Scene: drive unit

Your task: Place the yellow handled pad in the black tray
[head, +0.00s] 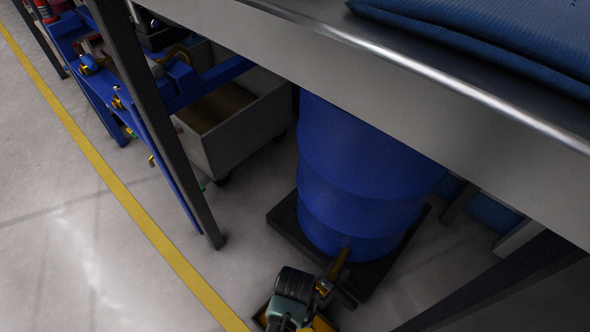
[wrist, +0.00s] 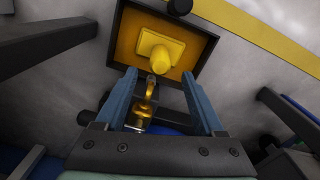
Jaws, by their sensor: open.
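The yellow handled pad (wrist: 160,52) shows in the wrist view, a yellow rectangular plate with a rounded handle. It lies inside the black tray (wrist: 117,42), on the tray's orange-yellow floor, with dark rim around it. My gripper (wrist: 160,74) is open, its two blue-grey fingers spread at the tray's near edge with the pad beyond and between their tips. I see no contact between fingers and pad. In the head view my gripper (head: 300,300) is at the bottom edge and covers most of the tray; the pad cannot be made out there.
A blue drum (head: 360,180) stands on a dark base beside my gripper, with a gold tap (head: 338,266) low on it. The gold fitting (wrist: 146,102) between my fingers may be this tap. A metal table (head: 400,70) overhangs. Floor left of the yellow line (head: 120,190) is clear.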

